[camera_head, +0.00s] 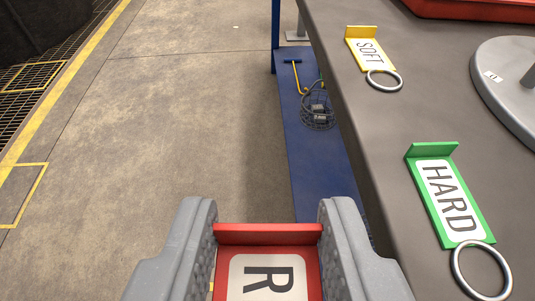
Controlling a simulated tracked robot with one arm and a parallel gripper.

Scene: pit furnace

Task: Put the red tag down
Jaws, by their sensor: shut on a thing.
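The red tag (268,236) is at the bottom centre of the view, with a white label showing a dark letter that looks like "R". My gripper (268,235) is shut on the red tag, one grey finger on each side of it. The lower part of the tag is cut off by the picture's edge. The tag is held left of the grey table, with floor and a blue surface beyond it.
The grey table (345,125) fills the right side. On it lie a yellow SOFT tag (369,55) and a green HARD tag (440,185), each with a ring. A round grey disc (500,85) and a red tray (475,10) are farther right. A wire basket (318,118) stands below the table edge.

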